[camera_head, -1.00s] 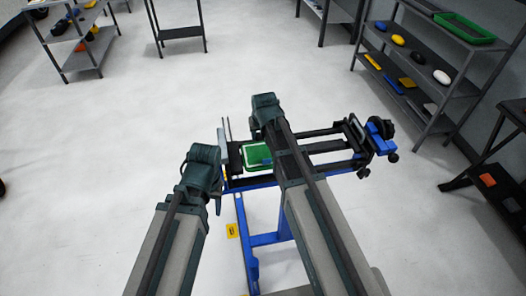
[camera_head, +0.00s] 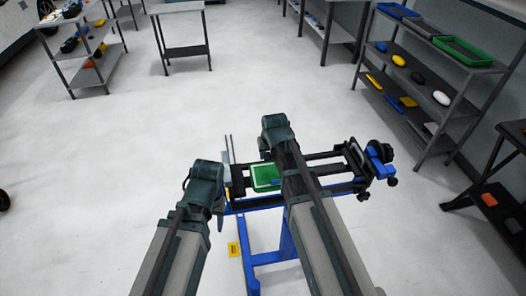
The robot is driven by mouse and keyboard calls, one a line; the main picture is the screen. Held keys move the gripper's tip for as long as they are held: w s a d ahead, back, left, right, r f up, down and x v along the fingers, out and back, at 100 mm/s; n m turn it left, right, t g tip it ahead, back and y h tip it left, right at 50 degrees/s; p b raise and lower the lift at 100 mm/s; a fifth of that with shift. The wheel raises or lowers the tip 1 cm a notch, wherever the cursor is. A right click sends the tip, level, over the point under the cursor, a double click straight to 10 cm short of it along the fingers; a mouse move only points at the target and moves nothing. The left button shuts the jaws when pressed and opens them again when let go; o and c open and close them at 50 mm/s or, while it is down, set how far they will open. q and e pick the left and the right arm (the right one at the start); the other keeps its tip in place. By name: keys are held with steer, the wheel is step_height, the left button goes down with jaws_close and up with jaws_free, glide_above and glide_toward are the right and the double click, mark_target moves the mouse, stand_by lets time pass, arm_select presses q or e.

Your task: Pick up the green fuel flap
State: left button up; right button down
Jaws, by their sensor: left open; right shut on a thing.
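A small flat green piece with a pale rim, which I take to be the green fuel flap (camera_head: 264,176), shows over the left part of a blue-and-black stand (camera_head: 262,203). My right gripper (camera_head: 287,166) is at its right side and shut on it; the arm above hides the fingertips and the contact. A small blue spot shows at the piece's lower right edge. My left gripper (camera_head: 217,200) is open and empty at the stand's left end, with its jaws mostly hidden by its wrist.
The stand has black rails and a blue clamp with a dark knob (camera_head: 380,150) at its right end. Shelves on the right hold a green tray (camera_head: 468,50) and several small parts. A grey table (camera_head: 183,47) and another shelf stand at the back. The floor between is clear.

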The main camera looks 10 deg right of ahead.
steer(key=s+d+r+p, duration=0.1)
steer(key=s+d, duration=0.7)
steer(key=s, duration=0.2)
steer(key=shift+s, duration=0.35)
steer(key=shift+r, duration=0.1)
steer(key=shift+a, duration=0.1)
